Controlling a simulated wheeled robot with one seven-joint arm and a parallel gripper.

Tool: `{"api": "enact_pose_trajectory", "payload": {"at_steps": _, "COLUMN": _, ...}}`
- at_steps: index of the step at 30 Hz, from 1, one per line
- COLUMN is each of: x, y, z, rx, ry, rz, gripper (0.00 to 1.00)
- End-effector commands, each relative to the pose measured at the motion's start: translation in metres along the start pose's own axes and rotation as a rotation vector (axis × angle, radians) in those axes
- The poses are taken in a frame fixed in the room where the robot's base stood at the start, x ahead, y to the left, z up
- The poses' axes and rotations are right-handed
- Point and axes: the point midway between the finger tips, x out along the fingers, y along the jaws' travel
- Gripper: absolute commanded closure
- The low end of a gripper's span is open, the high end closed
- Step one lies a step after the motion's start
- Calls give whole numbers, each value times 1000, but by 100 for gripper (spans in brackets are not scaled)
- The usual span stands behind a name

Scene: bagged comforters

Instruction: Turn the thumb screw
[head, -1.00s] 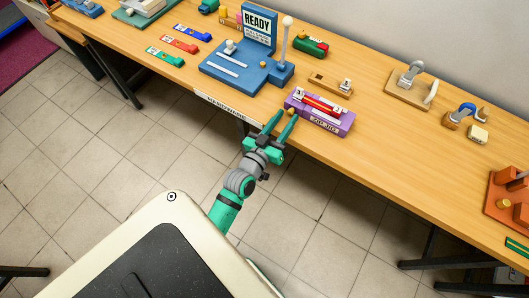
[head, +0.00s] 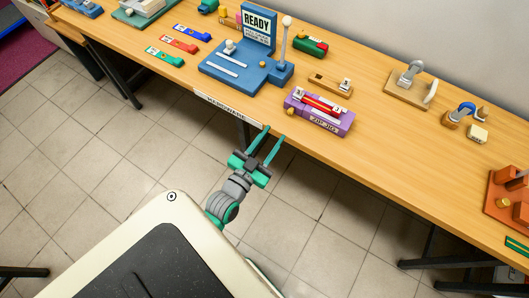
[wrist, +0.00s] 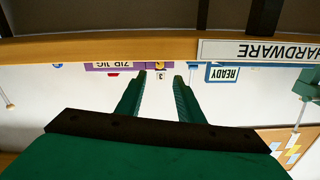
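A small brass-coloured knob (head: 290,111), which looks like a thumb screw, sits at the left front of the purple zip jig (head: 345,122) near the table's front edge. The jig carries a red bar with small white number tags. It also shows upside down in the wrist view, as a purple label strip (wrist: 112,67). My gripper (head: 275,132) is open and empty, in front of the table edge, a little below and left of the jig and apart from the knob. Its two fingers (wrist: 159,77) are spread in the wrist view. I cannot make out the knob's turn.
A blue stand (head: 226,72) with a READY sign is left of the jig. A wooden block (head: 330,85) and a green piece (head: 311,47) lie behind it. An orange fixture (head: 512,190) with a brass knob (head: 503,203) is far right. The table's front edge (head: 240,108) carries a HARDWARE label.

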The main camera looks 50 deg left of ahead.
Motion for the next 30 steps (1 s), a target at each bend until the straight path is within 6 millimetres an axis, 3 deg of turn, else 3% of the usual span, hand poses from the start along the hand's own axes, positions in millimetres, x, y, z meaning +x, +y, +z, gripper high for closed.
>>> {"api": "enact_pose_trajectory", "payload": {"at_steps": 3, "x": -17, "y": -1, "z": 1, "rx": -1, "ry": -3, "rz": -1, "gripper": 66}}
{"api": "enact_pose_trajectory", "payload": {"at_steps": 18, "x": -29, "y": -5, "z": 39, "rx": -135, "ry": -112, "rz": -80, "gripper": 66}}
{"api": "enact_pose_trajectory", "payload": {"at_steps": 30, "x": -33, "y": 2, "z": 53, "rx": -238, "ry": -154, "rz": -93, "gripper": 66}}
